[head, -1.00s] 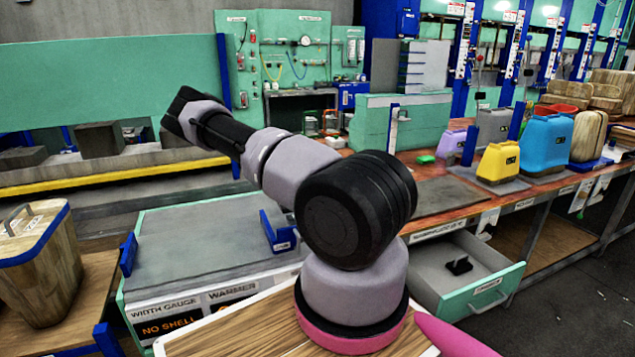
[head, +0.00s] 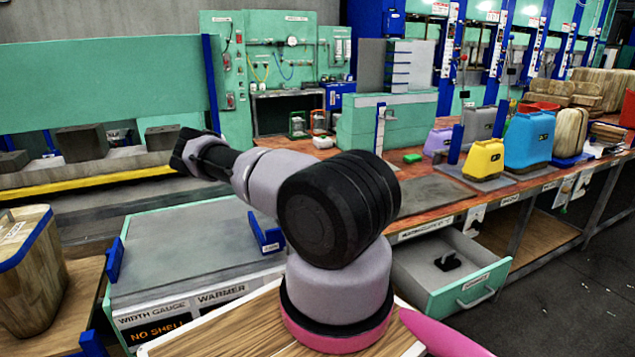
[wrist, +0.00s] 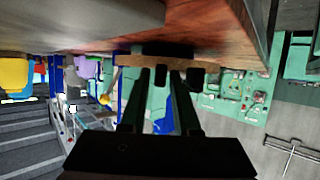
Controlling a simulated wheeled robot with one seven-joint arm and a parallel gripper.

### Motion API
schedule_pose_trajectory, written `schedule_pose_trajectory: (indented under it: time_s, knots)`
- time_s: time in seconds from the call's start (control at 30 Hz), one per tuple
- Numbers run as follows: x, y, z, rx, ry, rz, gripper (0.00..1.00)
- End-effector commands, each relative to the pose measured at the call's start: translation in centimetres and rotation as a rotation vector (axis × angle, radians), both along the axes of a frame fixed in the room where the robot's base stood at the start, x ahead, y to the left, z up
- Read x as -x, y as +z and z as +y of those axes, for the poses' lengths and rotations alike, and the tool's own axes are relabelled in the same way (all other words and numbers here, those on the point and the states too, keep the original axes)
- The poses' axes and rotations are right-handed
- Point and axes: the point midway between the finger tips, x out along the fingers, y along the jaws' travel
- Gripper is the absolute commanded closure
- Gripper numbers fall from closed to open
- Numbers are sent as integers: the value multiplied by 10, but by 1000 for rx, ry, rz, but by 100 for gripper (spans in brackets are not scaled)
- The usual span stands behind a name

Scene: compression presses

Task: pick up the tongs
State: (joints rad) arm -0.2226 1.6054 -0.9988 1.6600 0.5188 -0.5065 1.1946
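I cannot make out the tongs for certain in either view. A small dark object (head: 448,262) lies in the open drawer (head: 470,290) under the bench in the head view, too small to identify. In the wrist view my gripper (wrist: 168,76) shows two dark fingers with a gap between them and nothing visibly held. The wrist picture looks upside down, with the wooden bench top along its upper edge.
The long bench carries a yellow container (head: 484,160), a blue container (head: 530,138) and a small green item (head: 412,158). A grey-topped warmer cabinet (head: 180,250) stands left of the drawer. A wooden box (head: 30,280) is at far left. Floor is clear at lower right.

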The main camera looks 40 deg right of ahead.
Motion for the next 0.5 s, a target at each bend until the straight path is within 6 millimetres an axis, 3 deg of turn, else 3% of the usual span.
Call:
schedule_pose_trajectory:
  time_s: [0.07,0.17,0.5]
  knots:
    - [0,0,0,0,0,0,70]
    - [0,0,0,0,0,0,100]
    - [0,1,0,0,0,0,100]
